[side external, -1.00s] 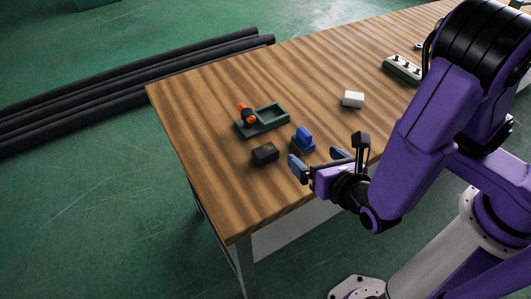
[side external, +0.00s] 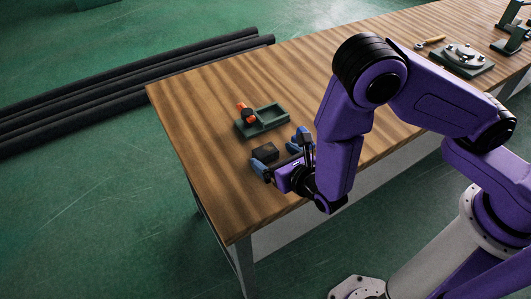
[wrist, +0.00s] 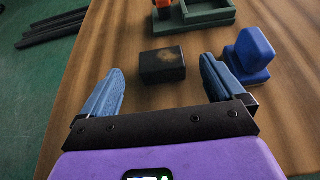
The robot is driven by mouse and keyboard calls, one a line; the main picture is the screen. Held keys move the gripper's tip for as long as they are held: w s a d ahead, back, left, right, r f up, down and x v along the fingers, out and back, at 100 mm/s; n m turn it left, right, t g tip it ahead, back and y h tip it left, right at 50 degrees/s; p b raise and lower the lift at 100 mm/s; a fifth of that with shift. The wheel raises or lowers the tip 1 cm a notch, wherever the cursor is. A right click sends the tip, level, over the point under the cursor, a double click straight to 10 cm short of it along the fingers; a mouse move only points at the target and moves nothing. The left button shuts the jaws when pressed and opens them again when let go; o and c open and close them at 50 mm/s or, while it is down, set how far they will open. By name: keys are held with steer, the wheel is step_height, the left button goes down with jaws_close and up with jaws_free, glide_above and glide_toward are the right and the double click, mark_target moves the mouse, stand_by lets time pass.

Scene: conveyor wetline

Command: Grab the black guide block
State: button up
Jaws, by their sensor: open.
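The black guide block (side external: 265,151) lies on the wooden table, with a tan smudge on its top. In the wrist view the block (wrist: 162,66) sits ahead of my gripper, roughly centred between the two blue fingers and just beyond their tips. My gripper (wrist: 158,73) is open and empty, low over the table. In the side view my gripper (side external: 276,161) is close to the near side of the block, and its far finger partly overlaps the view of the blue part.
A blue stepped block (wrist: 250,55) stands just right of my right finger. A green tray (side external: 272,116) with an orange-and-black part (side external: 247,113) lies behind the black block. A clamp fixture (side external: 462,57) is far right. The table is clear at left.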

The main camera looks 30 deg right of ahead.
mark_target(267, 152)
steer(key=shift+f+x, duration=0.15)
steer(key=shift+x, duration=1.3)
steer(key=shift+f+x, duration=0.15)
steer(key=shift+x, duration=1.35)
steer(key=shift+s, duration=0.15)
steer(key=c, duration=1.1)
steer(key=shift+r, duration=0.15)
